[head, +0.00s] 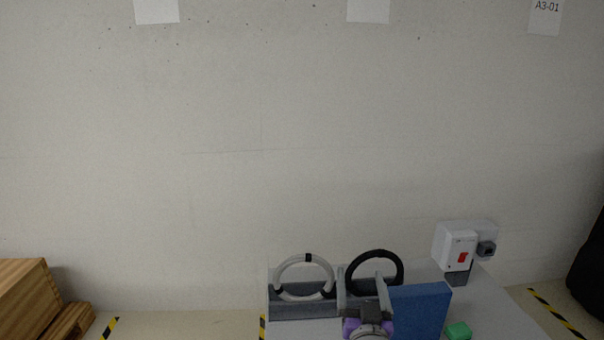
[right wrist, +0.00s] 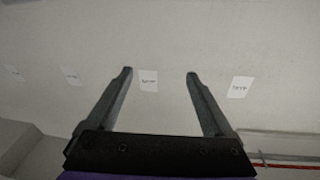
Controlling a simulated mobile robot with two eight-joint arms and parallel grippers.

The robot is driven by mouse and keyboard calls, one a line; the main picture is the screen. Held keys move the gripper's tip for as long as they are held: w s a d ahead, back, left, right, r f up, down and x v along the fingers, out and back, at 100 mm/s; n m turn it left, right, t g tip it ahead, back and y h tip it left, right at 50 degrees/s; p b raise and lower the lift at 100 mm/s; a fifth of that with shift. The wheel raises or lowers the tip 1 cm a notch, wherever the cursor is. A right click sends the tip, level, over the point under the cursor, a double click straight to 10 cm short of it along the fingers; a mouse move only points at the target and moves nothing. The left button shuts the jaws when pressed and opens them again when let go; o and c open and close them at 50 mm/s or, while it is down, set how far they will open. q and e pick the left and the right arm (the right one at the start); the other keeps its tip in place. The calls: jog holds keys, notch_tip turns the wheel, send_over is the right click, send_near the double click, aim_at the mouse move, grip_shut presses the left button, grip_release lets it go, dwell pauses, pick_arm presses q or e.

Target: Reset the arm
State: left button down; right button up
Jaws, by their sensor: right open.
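My right gripper (head: 361,284) shows at the bottom of the head view, with its fingers pointing up and away. It stands in front of the things on a light-topped cart (head: 500,315) and hides part of them. In the right wrist view the same gripper (right wrist: 160,76) has its two fingers spread wide, with nothing between them. My left gripper is not in the head view.
On the cart are a grey holder (head: 300,308), a light ring (head: 290,264), a black ring (head: 387,252), a blue block (head: 425,308), a green block (head: 458,331) and a white device (head: 455,248) with a red part. Wooden crating (head: 22,295) stands at the left.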

jog(key=s+d+f+n+g+p, duration=0.1)
jog(key=s+d+f+g, duration=0.1)
jog(key=s+f+g, duration=0.4)
jog(key=s+d+f+n+g+y+p, duration=0.1)
jog(key=s+f+g, duration=0.6)
jog(key=s+f, duration=0.7)
jog(key=s+d+p, duration=0.1)
jog(key=s+d, duration=0.1)
jog(key=s, duration=0.3)
jog(key=shift+s, duration=0.15)
jog(key=shift+f, duration=0.1)
